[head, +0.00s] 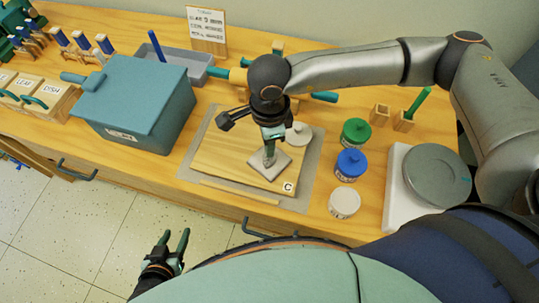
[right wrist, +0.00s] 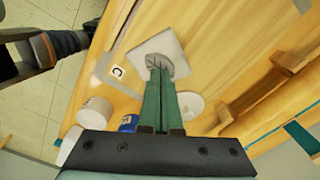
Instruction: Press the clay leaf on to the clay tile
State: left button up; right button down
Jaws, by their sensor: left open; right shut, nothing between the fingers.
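A pale grey square clay tile (head: 270,174) lies on the wooden board marked C. It also shows in the right wrist view (right wrist: 143,47). A small grey clay leaf (head: 268,161) with line marks lies on the tile, partly hidden by my right gripper (head: 268,150). The leaf also shows in the right wrist view (right wrist: 177,64), at the fingertips. My right gripper is shut and empty, pointing down with its tips at the leaf; whether they touch it I cannot tell. My left gripper (head: 177,246) is open and empty, off the table's front edge over the floor.
The wooden board (head: 213,157) sits on a grey mat. A pale round disc (head: 299,133) lies right of my right gripper. Green (head: 355,133), blue (head: 350,164) and white (head: 344,203) jars stand further right, before a turntable (head: 436,175). A blue-lidded box (head: 135,95) stands left.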

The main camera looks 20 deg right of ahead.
jog(key=shift+f, duration=0.2)
dwell(0.4)
jog(key=shift+f+b, duration=0.6)
jog(key=shift+b, duration=0.25)
jog(key=shift+f+b, duration=0.15)
jog(key=shift+b, duration=0.15)
jog(key=shift+s, duration=0.1)
notch_tip(320, 180, up, 9)
jog(key=p, duration=0.5)
dwell(0.3)
dwell(0.5)
